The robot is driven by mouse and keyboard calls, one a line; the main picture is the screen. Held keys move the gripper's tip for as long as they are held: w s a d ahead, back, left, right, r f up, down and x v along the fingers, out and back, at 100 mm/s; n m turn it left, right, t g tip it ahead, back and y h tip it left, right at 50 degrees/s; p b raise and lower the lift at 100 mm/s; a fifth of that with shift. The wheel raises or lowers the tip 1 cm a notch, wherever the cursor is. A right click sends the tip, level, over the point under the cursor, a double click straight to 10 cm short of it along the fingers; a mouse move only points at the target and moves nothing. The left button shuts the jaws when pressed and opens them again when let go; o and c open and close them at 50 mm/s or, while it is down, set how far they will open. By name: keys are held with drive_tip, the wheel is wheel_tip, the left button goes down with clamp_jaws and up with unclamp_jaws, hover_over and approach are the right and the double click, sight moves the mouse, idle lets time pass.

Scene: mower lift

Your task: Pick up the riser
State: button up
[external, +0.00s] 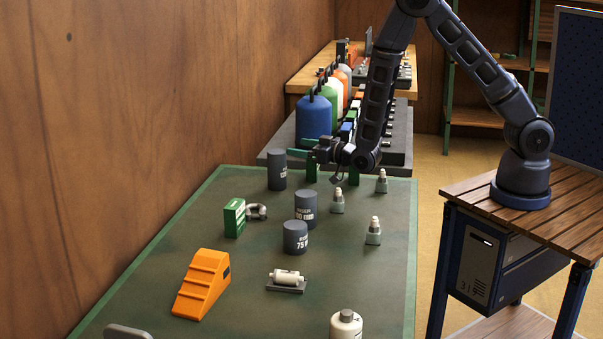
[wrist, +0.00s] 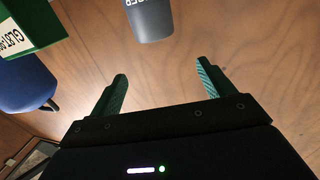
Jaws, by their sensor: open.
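Three dark grey cylinders with white lettering stand upright on the green-topped table; the lettering on two reads like RISER. One riser (external: 277,170) is at the back left, another (external: 305,208) nearer the middle, and a shorter one marked 75 (external: 295,237) in front of it. My gripper (external: 298,148) is open and empty at the table's far end, close to the back-left riser, its green fingers pointing left. In the wrist view a grey riser (wrist: 150,20) shows beyond the gap between my open fingers (wrist: 161,76), apart from them; its top part is cut off.
On the table (external: 160,265) are a green box (external: 234,218), an orange stepped block (external: 202,284), small grey-white fittings (external: 373,231) and a white bottle (external: 346,325). A blue bottle (external: 314,117) stands behind my gripper. The wooden wall is left.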

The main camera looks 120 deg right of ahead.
approach(272, 156)
drive_tip(key=shift+s+d+f, duration=0.25)
drive_tip(key=shift+s+d, duration=0.25)
drive_tip(key=shift+d, duration=0.05)
drive_tip(key=shift+s+d+f, duration=0.25)
drive_tip(key=shift+s+d, duration=0.25)
drive_tip(key=shift+d, duration=0.1)
drive_tip(key=shift+d+f, duration=0.1)
drive_tip(key=shift+f, duration=0.05)
drive_tip(key=x, duration=1)
drive_tip(key=shift+w+d, duration=0.15)
drive_tip(key=shift+d, duration=0.1)
drive_tip(key=c, duration=1.3)
